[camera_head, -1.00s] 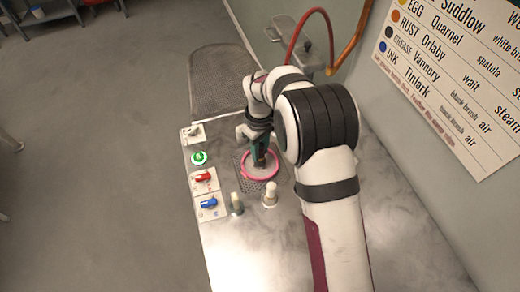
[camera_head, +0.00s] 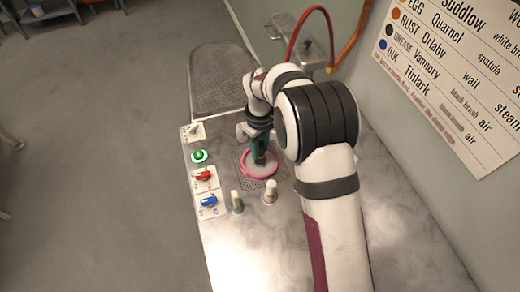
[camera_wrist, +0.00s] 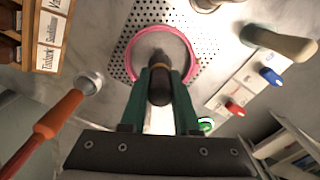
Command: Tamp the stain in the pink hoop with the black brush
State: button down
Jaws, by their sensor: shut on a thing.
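The pink hoop (camera_head: 262,179) lies on the perforated patch of the worktop; it also shows in the wrist view (camera_wrist: 193,52). It frames pale cloth. My gripper (camera_wrist: 160,76), with green fingers, is shut on the dark brush (camera_wrist: 159,90), and it shows from above in the head view (camera_head: 258,146). The brush is over the inside of the hoop, its far end pointing at the cloth. I cannot tell whether it touches. The stain is not visible; the brush and fingers cover part of the hoop.
Two pale-topped upright tools (camera_head: 270,190) (camera_head: 237,202) stand near the hoop. A red switch (camera_head: 203,175), a blue switch (camera_head: 209,201) and a green button (camera_head: 199,156) line the left edge. An orange-handled tool (camera_wrist: 56,116) is at the wrist view's left. A chart (camera_head: 455,80) hangs right.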

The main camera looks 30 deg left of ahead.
jog(key=shift+r, duration=3.05)
